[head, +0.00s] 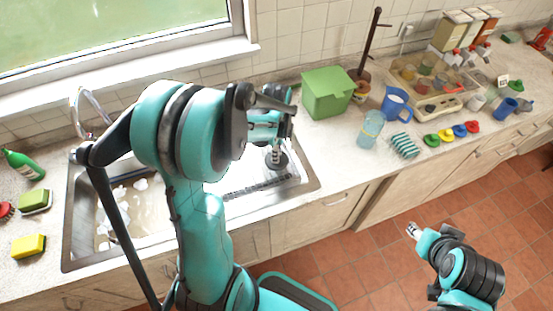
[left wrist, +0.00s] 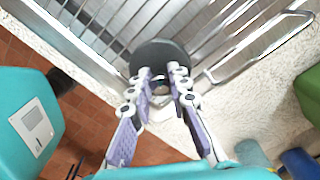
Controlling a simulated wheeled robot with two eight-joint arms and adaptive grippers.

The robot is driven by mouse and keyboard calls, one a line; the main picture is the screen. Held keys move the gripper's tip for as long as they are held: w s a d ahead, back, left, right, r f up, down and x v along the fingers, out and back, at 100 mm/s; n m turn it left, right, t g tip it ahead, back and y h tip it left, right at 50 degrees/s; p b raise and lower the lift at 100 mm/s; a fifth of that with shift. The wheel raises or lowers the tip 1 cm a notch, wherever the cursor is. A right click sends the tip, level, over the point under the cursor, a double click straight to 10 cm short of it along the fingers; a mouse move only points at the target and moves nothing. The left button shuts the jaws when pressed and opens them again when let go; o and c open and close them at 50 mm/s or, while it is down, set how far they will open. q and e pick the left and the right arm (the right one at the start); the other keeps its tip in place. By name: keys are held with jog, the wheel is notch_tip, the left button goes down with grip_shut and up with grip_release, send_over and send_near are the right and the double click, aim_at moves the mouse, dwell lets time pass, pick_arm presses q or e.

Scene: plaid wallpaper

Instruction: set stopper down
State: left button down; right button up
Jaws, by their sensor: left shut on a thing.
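The stopper (head: 277,162) is a dark grey round disc at the right end of the sink, over the ribbed drainer. It also shows in the left wrist view (left wrist: 158,53), near the top middle. My left gripper (head: 274,146) is above it with the fingers pointing down. In the left wrist view the fingers (left wrist: 160,83) are closed on the stopper's near side. I cannot tell whether the disc touches the drainer. My right gripper (head: 413,230) hangs over the floor, away from the counter, and its opening is too small to judge.
The sink basin (head: 71,222) on the left holds foamy water. Metal drainer bars (left wrist: 230,35) surround the stopper. A yellow sponge (head: 28,246) lies at far left.

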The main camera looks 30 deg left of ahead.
pick_arm(q)
jog(key=shift+f+b, duration=0.3)
jog(key=shift+f, duration=1.25)
jog(key=c, duration=1.9)
grip_release()
jog(key=shift+f, duration=0.2)
jog(key=o, duration=0.5)
jog(key=shift+c, duration=0.2)
jog(key=shift+r, duration=0.2)
